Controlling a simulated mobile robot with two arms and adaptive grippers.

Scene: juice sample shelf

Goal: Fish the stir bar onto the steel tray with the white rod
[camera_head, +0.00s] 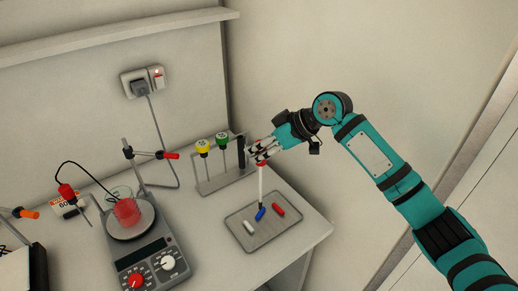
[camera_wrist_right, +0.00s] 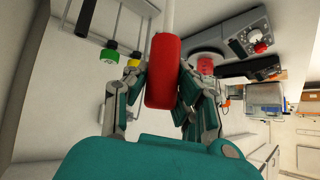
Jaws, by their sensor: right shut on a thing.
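My right gripper (camera_head: 262,152) is shut on the red handle (camera_wrist_right: 163,78) of the white rod (camera_head: 261,184). The rod hangs nearly upright over the steel tray (camera_head: 241,238). Its dark lower tip is at the blue bar (camera_head: 260,214) on the tray; I cannot tell whether they touch. A white bar (camera_head: 248,226) and a red bar (camera_head: 278,210) lie on either side of the blue one. A beaker of red liquid (camera_head: 126,211) stands on the hotplate stirrer (camera_head: 150,257). I cannot see a stir bar inside it. My left gripper is out of view.
A rack (camera_head: 222,182) holding yellow-capped (camera_head: 203,146) and green-capped (camera_head: 222,139) tools stands behind the tray. A clamp stand (camera_head: 130,153) rises behind the stirrer. A red probe with a black cable (camera_head: 66,190) is left of the beaker. A wall socket (camera_head: 143,82) is above.

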